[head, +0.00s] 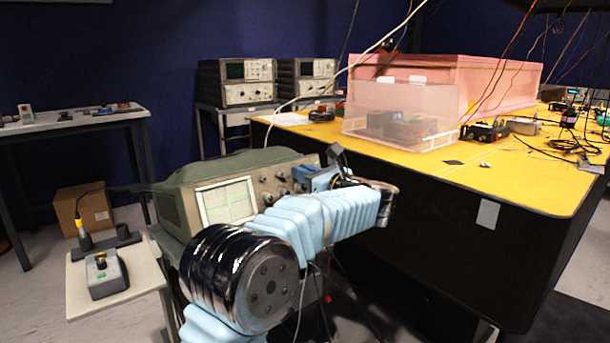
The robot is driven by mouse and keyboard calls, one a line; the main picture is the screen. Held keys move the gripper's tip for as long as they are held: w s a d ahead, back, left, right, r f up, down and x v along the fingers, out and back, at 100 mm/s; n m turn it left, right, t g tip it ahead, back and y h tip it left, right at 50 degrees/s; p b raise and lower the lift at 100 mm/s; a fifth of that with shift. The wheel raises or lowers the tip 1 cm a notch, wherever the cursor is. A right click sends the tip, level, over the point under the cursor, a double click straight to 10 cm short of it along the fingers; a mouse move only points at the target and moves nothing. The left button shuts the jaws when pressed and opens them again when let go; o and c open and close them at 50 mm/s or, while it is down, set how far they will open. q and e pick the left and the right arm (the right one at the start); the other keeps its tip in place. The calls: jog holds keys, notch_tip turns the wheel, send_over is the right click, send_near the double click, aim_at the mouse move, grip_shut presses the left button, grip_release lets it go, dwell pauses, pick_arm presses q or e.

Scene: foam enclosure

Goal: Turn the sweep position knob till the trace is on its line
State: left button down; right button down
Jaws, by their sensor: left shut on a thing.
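The oscilloscope (178,212), with an olive-green case, stands on a cart at left of centre. Its lit screen (226,203) shows a pale grid with green lines; whether the trace lies on its line is too small to tell. Several knobs (266,199) show on the panel right of the screen. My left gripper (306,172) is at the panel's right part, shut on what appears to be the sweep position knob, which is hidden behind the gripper. My light-blue left arm covers the lower right of the oscilloscope. My right gripper is not in view.
A yellow-topped bench (505,180) with a clear box (400,112), pink foam enclosure (500,80) and cables stands close on the right. A small side table (120,308) at lower left holds a grey button box (106,277). More instruments (237,82) stand behind.

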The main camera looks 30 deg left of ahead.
pick_arm(q)
jog(key=shift+s+a+f+m+t+b, duration=0.1)
jog(key=shift+m+t+b, duration=0.1)
jog(key=shift+m+b, duration=0.3)
jog(key=shift+f+m+t+b, duration=0.1)
jog(key=shift+m+t+b, duration=0.15)
jog(key=shift+m, duration=0.45)
jog(key=shift+m+t+h+b, duration=0.3)
jog(key=shift+m+b, duration=0.1)
jog(key=shift+m, duration=0.5)
jog(key=m, duration=0.2)
jog(key=shift+s+r+m+t+h, duration=0.1)
jog(key=shift+r+m+t+h, duration=0.05)
jog(key=shift+m+t+h, duration=0.5)
jog(key=shift+m+h, duration=0.05)
jog(key=shift+m, duration=0.7)
jog(key=c, duration=1.1)
grip_release()
jog(key=shift+r, duration=0.1)
